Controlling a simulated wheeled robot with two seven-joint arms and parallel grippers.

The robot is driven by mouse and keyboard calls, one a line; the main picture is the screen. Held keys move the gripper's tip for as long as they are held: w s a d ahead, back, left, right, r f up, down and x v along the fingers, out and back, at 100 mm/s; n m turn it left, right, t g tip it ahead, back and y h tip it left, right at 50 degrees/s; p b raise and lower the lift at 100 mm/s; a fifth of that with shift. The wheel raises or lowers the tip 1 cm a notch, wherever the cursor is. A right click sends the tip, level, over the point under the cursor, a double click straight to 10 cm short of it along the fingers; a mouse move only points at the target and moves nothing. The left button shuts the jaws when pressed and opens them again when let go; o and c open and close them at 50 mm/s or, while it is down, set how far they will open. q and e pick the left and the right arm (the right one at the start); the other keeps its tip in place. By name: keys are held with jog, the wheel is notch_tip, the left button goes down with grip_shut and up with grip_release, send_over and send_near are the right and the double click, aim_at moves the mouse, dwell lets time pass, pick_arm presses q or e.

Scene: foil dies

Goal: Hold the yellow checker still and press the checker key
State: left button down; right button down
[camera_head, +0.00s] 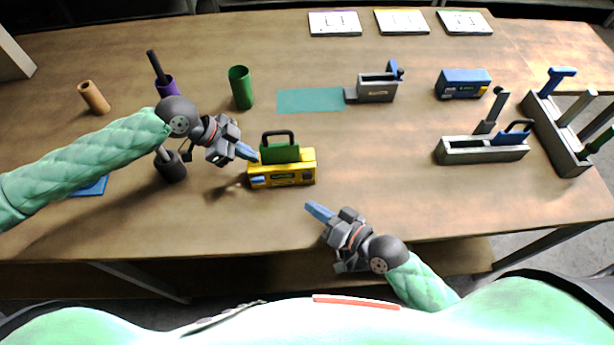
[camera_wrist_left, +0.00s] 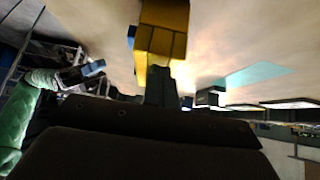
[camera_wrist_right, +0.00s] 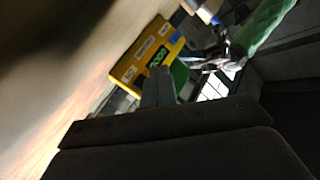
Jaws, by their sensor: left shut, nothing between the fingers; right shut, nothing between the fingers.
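The yellow checker (camera_head: 306,168) stands near the front middle of the table, with a green block (camera_head: 279,154) with a black handle on top. The checker also shows in the left wrist view (camera_wrist_left: 165,42) and the right wrist view (camera_wrist_right: 146,50), where its labelled face is visible. My left gripper (camera_head: 252,154) is shut, its tips at the checker's upper left end; I cannot tell whether they touch. My right gripper (camera_head: 312,207) is shut and empty, in front of the checker and apart from it. I cannot clearly make out the key; a small blue patch (camera_head: 257,182) shows on the front face.
A green cup (camera_head: 241,88), a dark cylinder (camera_head: 171,168) and a teal mat (camera_head: 311,100) lie around the left and back. A grey box (camera_head: 376,89), blue box (camera_head: 463,83), long grey tray (camera_head: 460,152) and tool rack (camera_head: 556,140) stand right. Table is clear right of the checker.

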pick_arm(q)
jog(key=shift+f, duration=0.15)
pick_arm(e)
jog(key=shift+w, duration=2.3)
jog(key=shift+w, duration=0.1)
jog(key=shift+w, duration=0.35)
jog(key=shift+w, duration=0.5)
dwell(0.9)
jog(key=shift+s, duration=0.95)
jog(key=shift+s, duration=0.1)
jog(key=shift+s, duration=2.9)
pick_arm(q)
jog(key=shift+r, duration=0.2)
pick_arm(e)
jog(key=shift+r, duration=0.1)
